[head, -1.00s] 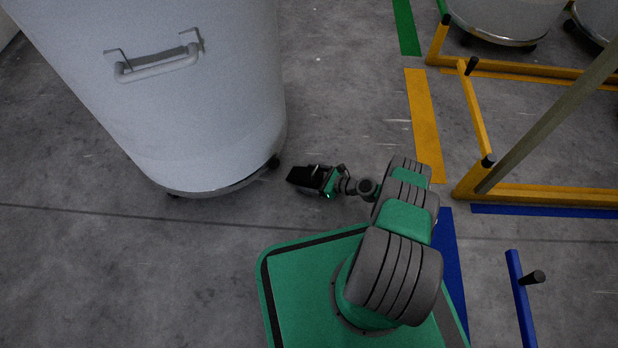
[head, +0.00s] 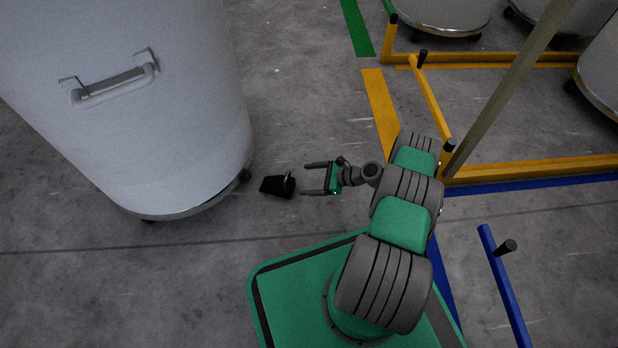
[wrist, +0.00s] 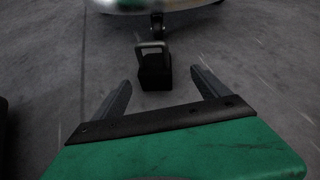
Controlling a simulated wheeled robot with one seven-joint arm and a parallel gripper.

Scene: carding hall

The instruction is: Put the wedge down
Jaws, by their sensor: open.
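The black wedge (head: 274,186) lies on the grey floor just right of the big white can's base in the head view. It has a small upright handle on its near end. In the wrist view the wedge (wrist: 155,72) sits ahead of the fingers, with a caster of the can right behind it; whether they touch I cannot tell. My gripper (head: 305,180) is open and empty, its fingertips a short gap to the right of the wedge.
The white can (head: 170,110) on casters fills the upper left. Yellow rails (head: 530,170) and a slanted post (head: 505,90) stand at the right, and a blue rail (head: 505,285) at the lower right. The floor is clear above and below the wedge.

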